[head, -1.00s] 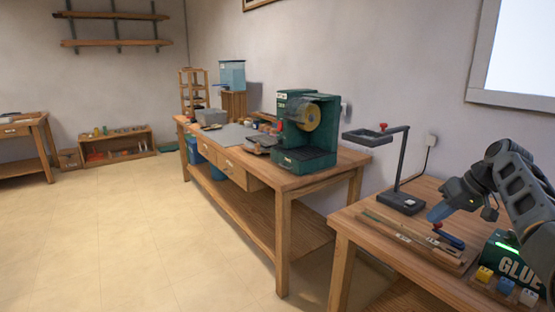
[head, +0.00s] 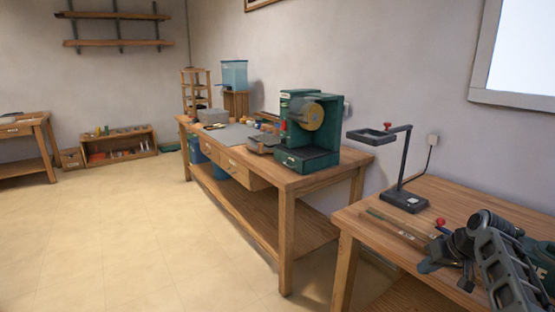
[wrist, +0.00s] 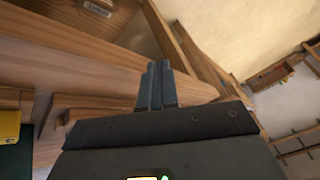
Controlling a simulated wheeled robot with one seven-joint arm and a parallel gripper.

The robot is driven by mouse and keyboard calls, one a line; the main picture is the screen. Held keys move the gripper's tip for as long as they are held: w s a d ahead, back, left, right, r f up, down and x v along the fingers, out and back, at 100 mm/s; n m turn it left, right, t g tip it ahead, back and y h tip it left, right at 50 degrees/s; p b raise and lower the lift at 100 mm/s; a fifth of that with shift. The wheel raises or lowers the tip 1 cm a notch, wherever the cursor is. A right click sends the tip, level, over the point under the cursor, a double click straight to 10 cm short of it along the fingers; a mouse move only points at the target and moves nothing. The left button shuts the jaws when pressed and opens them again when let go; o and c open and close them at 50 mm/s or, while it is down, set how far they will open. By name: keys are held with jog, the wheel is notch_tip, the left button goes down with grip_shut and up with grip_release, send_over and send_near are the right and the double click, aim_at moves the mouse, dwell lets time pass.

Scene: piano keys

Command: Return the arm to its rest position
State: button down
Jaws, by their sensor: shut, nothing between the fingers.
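My gripper (head: 428,266) is low over the front part of the right workbench (head: 352,213) in the head view, with my arm folded down beside it at the right edge. In the wrist view the two grey fingers of my gripper (wrist: 157,86) lie together with nothing between them. The fingers point past wooden bench edges toward the floor. I cannot tell in the head view whether the fingertips touch the bench.
My arm hides most of a green box. A green machine (head: 308,130) stands on the long bench (head: 287,200). The floor (head: 130,240) at left is clear.

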jog(key=s+a+f+t+h, duration=0.2)
jog(key=s+a+f, duration=0.2)
jog(key=s+f, duration=0.9)
jog(key=s+a+f+t+h, duration=0.1)
jog(key=s+a+f, duration=0.2)
jog(key=s, duration=0.6)
jog(key=s+a+f+t+h, duration=0.1)
jog(key=s+a+f, duration=0.15)
jog(key=s, duration=0.55)
jog(key=s+a+r+t, duration=0.1)
jog(key=s+a+r, duration=0.3)
jog(key=s, duration=0.5)
jog(key=s+a+r+t, duration=0.1)
jog(key=s+r+t, duration=0.1)
jog(key=s+r, duration=0.55)
jog(key=s+a+r+t, duration=0.1)
jog(key=s+r, duration=0.5)
jog(key=r, duration=0.3)
jog(key=s+a+r+t+y, duration=0.1)
jog(key=s+a+r, duration=0.1)
jog(key=s+r, duration=0.4)
notch_tip(320, 180, up, 3)
jog(key=shift+s+a+f+t, duration=0.15)
jog(key=shift+s+a+t, duration=0.05)
jog(key=shift+a+t, duration=0.1)
